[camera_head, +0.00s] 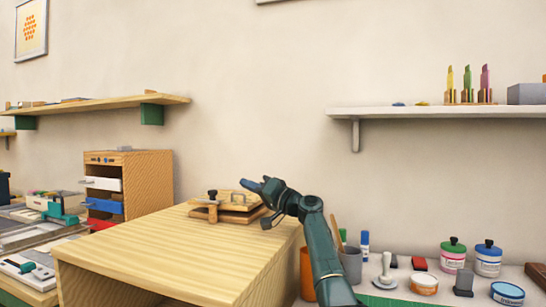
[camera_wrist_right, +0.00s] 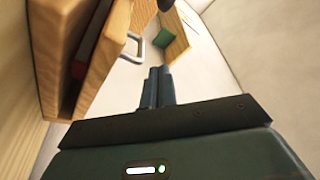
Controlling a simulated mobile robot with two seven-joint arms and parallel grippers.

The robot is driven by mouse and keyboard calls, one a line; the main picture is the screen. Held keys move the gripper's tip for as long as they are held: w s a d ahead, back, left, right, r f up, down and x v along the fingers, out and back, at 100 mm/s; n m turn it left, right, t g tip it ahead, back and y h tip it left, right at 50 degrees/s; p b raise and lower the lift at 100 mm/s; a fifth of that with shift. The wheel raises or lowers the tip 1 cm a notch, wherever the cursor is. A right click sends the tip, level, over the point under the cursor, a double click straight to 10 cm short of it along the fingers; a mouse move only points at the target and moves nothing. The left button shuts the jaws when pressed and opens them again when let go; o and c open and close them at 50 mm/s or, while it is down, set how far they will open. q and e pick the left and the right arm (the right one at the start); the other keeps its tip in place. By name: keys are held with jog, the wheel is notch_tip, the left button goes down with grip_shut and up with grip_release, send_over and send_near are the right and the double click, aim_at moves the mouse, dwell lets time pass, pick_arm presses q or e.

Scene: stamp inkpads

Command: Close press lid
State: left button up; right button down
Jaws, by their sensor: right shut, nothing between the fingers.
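The wooden press (camera_head: 238,216) sits on top of the large wooden box, near its far right corner. Its lid (camera_head: 240,201) looks slightly raised on the side toward my right arm. In the right wrist view the press (camera_wrist_right: 85,50) fills the upper left as two wooden boards with a dark wedge-shaped gap between them. My right gripper (camera_head: 251,184) is just above and beside the lid, fingers pointing left. In the wrist view its fingers (camera_wrist_right: 158,88) are together and empty, apart from the boards. My left gripper is out of view.
The wooden box (camera_head: 165,250) has a mostly bare top. A drawer cabinet (camera_head: 148,182) stands behind left. Cups (camera_head: 351,264), jars (camera_head: 453,255) and stamps crowd the table at right. A shelf (camera_head: 440,112) hangs above right, another (camera_head: 100,104) above left.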

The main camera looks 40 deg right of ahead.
dwell(0.4)
pick_arm(q)
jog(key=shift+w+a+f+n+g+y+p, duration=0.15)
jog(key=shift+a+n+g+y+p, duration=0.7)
jog(key=shift+p, duration=0.75)
pick_arm(e)
notch_tip(320, 180, up, 10)
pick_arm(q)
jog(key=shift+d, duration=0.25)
